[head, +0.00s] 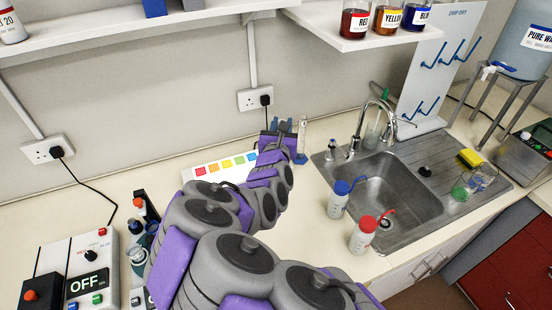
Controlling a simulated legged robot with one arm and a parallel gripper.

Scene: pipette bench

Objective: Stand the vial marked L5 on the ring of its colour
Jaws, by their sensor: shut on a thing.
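My arm reaches away over the bench, and my gripper (282,133) is at its far end by the back wall, small and partly hidden by my own links. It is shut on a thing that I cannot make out. No vial with a readable L5 mark shows. A white card (190,174) with a row of coloured squares, from red through orange, yellow and green to blue, lies left of my gripper. My arm covers part of it. I cannot make out any rings.
A clear cylinder (302,130) stands just right of my gripper. Blue-capped (338,199) and red-capped (363,235) wash bottles stand before the sink (385,185). A shelf holds RED (355,22), YELLOW and BLUE jars. A device reading OFF (88,287) is at lower left.

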